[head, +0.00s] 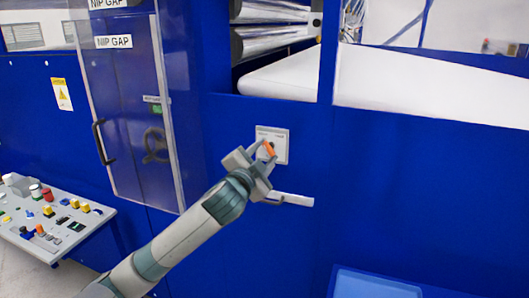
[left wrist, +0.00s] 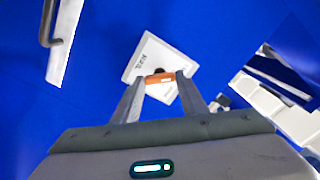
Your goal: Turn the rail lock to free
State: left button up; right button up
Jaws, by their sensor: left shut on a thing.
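The rail lock is a small pale plate (head: 281,137) on the blue machine front, with an orange handle (head: 269,149) on it. In the left wrist view the plate (left wrist: 143,63) looks tilted, with a dark round spot by the orange handle (left wrist: 160,78). The plate's lettering is too small to read. My left gripper (head: 264,155) is at the plate, shut on the orange handle, with one finger on each side of it. My right gripper is not in view.
A white bar handle (head: 300,200) sits just below the plate. To the left are a clear-windowed door (head: 125,100) with a dark handle and handwheel, and a control desk (head: 95,222) with several coloured buttons. Rollers and a white foam sheet (head: 430,85) lie above. A blue bin (head: 375,285) is at lower right.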

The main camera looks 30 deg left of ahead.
pick_arm(q)
jog(key=m+p, duration=0.1)
jog(key=m, duration=0.1)
jog(key=m+p, duration=0.1)
jog(key=shift+a+r+m+p, duration=0.1)
jog(key=shift+r+m+p, duration=0.1)
jog(key=shift+m+p, duration=0.2)
jog(key=m+p, duration=0.3)
jog(key=m, duration=0.2)
jog(key=shift+p, duration=0.3)
jog(key=m+p, duration=0.3)
jog(key=m, duration=0.2)
jog(key=shift+f+m+p, duration=0.1)
jog(key=shift+m+p, duration=0.5)
jog(key=shift+m, duration=0.9)
jog(key=o, duration=1)
jog(key=shift+f, duration=0.1)
jog(key=shift+o, duration=0.2)
